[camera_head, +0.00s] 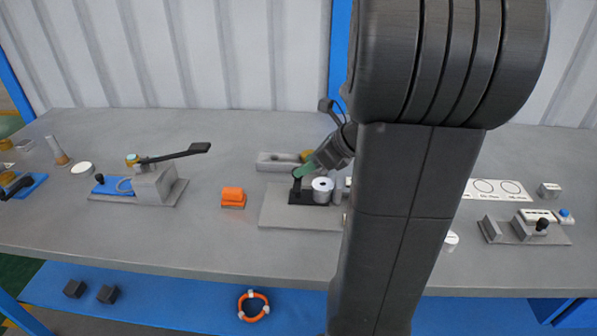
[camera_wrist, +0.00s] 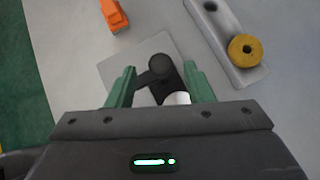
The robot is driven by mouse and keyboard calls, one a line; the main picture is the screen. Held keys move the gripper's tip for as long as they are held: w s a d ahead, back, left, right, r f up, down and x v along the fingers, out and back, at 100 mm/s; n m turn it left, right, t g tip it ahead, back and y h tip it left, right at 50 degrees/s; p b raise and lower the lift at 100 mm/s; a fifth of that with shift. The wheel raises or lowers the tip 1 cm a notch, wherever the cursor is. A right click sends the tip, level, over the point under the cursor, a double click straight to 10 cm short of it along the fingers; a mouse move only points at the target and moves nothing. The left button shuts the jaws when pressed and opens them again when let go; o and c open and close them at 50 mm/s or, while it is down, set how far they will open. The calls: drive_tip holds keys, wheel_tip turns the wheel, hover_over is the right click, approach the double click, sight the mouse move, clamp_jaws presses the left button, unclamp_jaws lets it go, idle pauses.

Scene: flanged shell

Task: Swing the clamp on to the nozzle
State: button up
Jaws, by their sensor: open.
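A black clamp (camera_wrist: 159,67) with a round knob and a short arm stands on a light grey plate (camera_wrist: 117,62); its dark body also shows in the head view (camera_head: 297,190). A white and silver cylinder, which looks like the nozzle (camera_head: 322,186), stands just right of it. In the wrist view the cylinder (camera_wrist: 177,98) is partly hidden by my gripper. My gripper (camera_wrist: 160,72) is open, its green fingers on either side of the clamp's knob. In the head view my gripper (camera_head: 305,170) is above the clamp; contact cannot be told.
An orange block (camera_head: 233,197) lies left of the plate. A grey bar (camera_wrist: 222,38) with a yellow ring (camera_wrist: 243,50) lies behind it. A grey block with a black lever (camera_head: 155,183) stands further left. My arm hides part of the table; its front strip is clear.

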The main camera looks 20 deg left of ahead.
sight(297, 180)
drive_tip(key=shift+x, duration=2.2)
drive_tip(key=shift+c, duration=0.2)
drive_tip(key=c, duration=1)
